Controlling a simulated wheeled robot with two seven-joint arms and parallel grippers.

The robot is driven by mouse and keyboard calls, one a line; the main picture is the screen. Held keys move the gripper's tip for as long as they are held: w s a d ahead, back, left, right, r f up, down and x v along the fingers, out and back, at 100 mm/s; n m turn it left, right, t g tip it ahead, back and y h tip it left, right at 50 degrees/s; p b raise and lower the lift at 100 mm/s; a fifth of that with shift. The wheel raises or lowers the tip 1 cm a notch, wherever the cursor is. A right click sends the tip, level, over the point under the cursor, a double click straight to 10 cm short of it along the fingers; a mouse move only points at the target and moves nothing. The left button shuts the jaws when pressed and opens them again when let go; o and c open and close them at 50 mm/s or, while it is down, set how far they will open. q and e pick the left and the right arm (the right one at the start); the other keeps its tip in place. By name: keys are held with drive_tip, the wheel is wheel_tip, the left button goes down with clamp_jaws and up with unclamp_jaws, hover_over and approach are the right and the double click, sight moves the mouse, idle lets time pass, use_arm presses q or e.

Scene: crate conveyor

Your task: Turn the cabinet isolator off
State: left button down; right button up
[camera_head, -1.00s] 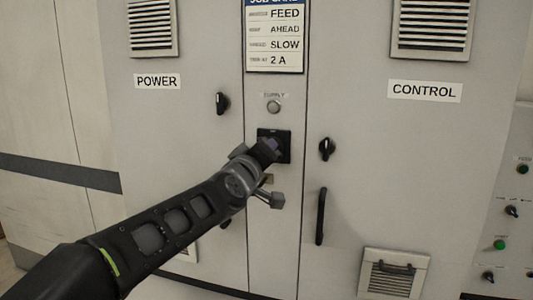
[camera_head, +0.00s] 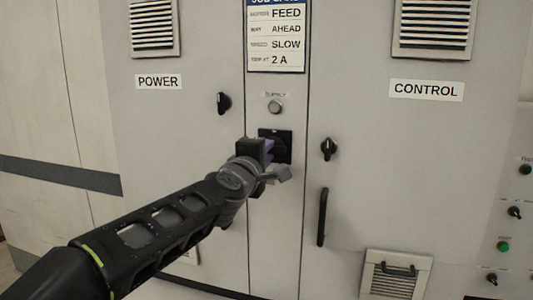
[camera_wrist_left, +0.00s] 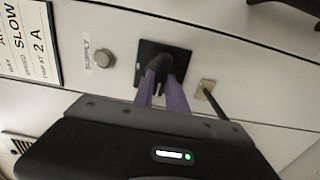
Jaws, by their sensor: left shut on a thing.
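The cabinet isolator is a black square plate (camera_head: 284,150) with a black handle on the narrow middle panel, below the supply lamp. In the left wrist view its plate (camera_wrist_left: 180,60) shows with the handle between my fingers. My left gripper (camera_head: 268,150) reaches it from the lower left and is shut on the isolator handle; its purple fingers (camera_wrist_left: 162,84) lie on either side of the handle. The handle's exact angle is mostly hidden by the gripper. My right gripper is not in view.
The supply lamp (camera_head: 275,106) sits above the isolator and the job card (camera_head: 276,38) higher up. Black door knobs (camera_head: 223,103) and (camera_head: 328,149) flank the panel. A vertical door handle (camera_head: 322,217) stands lower right. A control panel (camera_head: 515,215) is at the far right.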

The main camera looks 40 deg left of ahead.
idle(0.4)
use_arm(q)
drive_tip(key=c, duration=1.3)
unclamp_jaws()
drive_tip(key=shift+c, duration=0.2)
drive_tip(key=v, duration=0.7)
drive_tip(key=shift+s+d, duration=0.15)
drive_tip(key=shift+s, duration=0.2)
